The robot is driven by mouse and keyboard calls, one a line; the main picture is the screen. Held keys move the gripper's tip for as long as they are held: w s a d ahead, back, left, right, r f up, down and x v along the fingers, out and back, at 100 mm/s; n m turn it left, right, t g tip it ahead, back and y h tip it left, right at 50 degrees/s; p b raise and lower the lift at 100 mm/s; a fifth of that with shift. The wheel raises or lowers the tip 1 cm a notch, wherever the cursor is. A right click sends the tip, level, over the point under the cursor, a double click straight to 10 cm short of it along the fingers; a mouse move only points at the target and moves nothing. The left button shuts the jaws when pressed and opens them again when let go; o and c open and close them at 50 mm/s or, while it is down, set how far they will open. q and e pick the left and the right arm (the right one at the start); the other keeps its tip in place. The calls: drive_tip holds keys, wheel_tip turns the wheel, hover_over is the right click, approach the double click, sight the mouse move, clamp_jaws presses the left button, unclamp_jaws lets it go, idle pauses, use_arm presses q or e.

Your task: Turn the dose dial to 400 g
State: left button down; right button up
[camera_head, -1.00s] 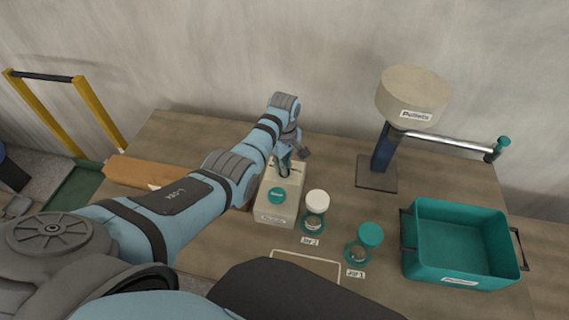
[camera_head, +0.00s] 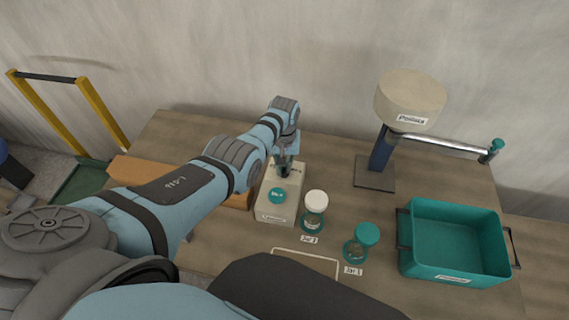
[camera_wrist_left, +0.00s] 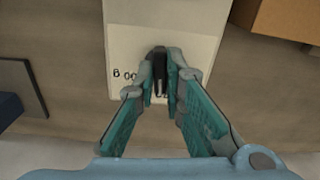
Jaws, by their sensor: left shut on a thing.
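The dispenser box (camera_head: 265,211) is a beige block on the table with a round teal button (camera_head: 277,195) on its front and a white label below. It also shows in the left wrist view (camera_wrist_left: 200,25). My left gripper (camera_head: 284,168) points down at the top of the box. In the left wrist view its teal-padded fingers (camera_wrist_left: 160,75) are shut on the dark dose dial (camera_wrist_left: 159,58). Printed marks show beside the dial, but the fingers hide most of them and I cannot read the setting. My right gripper is not in view.
A teal crate (camera_head: 420,270) is at the right. A pellet hopper (camera_head: 411,95) stands behind. A cardboard box (camera_head: 140,172) lies left.

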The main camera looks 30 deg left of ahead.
sight(285, 168)
use_arm(q)
drive_tip(key=m, duration=0.6)
drive_tip(key=shift+w+r+m, duration=0.1)
drive_tip(key=shift+m, duration=0.2)
drive_tip(key=m, duration=0.6)
drive_tip(key=shift+m+p, duration=0.3)
drive_tip(key=shift+m, duration=0.1)
drive_tip(key=c, duration=1.7)
unclamp_jaws()
wheel_tip(285, 168, up, 12)
